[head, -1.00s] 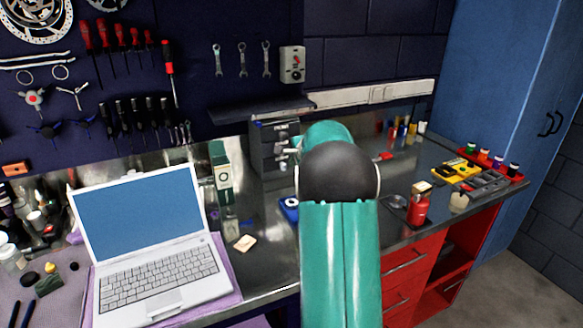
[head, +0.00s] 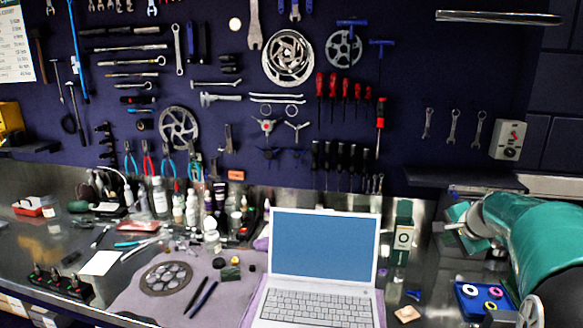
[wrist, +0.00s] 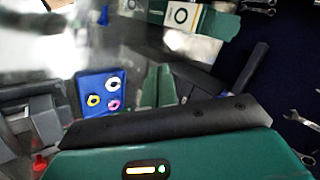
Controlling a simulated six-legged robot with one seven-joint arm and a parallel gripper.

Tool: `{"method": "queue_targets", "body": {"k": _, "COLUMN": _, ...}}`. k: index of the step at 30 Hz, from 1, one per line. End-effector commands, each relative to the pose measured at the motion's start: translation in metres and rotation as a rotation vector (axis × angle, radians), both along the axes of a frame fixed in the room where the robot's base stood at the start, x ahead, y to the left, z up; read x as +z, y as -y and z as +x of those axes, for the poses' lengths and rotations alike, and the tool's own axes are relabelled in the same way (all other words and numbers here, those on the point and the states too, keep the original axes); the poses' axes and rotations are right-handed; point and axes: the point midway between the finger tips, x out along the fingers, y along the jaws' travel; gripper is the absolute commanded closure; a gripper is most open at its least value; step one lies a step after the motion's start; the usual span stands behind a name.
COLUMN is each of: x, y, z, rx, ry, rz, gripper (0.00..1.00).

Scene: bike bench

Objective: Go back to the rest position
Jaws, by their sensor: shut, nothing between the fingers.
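My teal arm comes in from the right edge in the head view and reaches over the metal bench. My gripper (head: 463,228) is at its far end, small and partly hidden behind the arm, above the bench near its back. It is shut and holds nothing. In the wrist view, a teal housing with a small light and a dark bar fills the lower part; the fingertips are not clear there.
A blue tray (head: 466,309) with several coloured rings lies below the arm; it also shows in the wrist view (wrist: 91,103). A laptop (head: 318,263) stands open left of it, with a green-and-white box (head: 403,236) between. Tools hang on the dark wall behind.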

Motion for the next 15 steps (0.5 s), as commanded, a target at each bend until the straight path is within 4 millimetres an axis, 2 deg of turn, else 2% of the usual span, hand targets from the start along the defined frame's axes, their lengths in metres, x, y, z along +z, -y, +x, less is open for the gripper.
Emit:
{"method": "queue_targets", "body": {"k": 1, "x": 0.01, "y": -0.03, "z": -0.012, "rx": 0.072, "ry": -0.012, "rz": -0.034, "gripper": 1.0}}
{"method": "queue_targets", "body": {"k": 6, "x": 0.024, "y": -0.112, "z": -0.059, "rx": 0.303, "ry": -0.066, "rz": -0.157, "gripper": 1.0}}
{"method": "queue_targets", "body": {"k": 12, "x": 0.025, "y": -0.189, "z": -0.128, "rx": 0.565, "ry": -0.123, "rz": -0.319, "gripper": 1.0}}
{"method": "queue_targets", "body": {"k": 15, "x": 0.02, "y": -0.219, "z": -0.165, "rx": 0.696, "ry": -0.15, "rz": -0.405, "gripper": 1.0}}
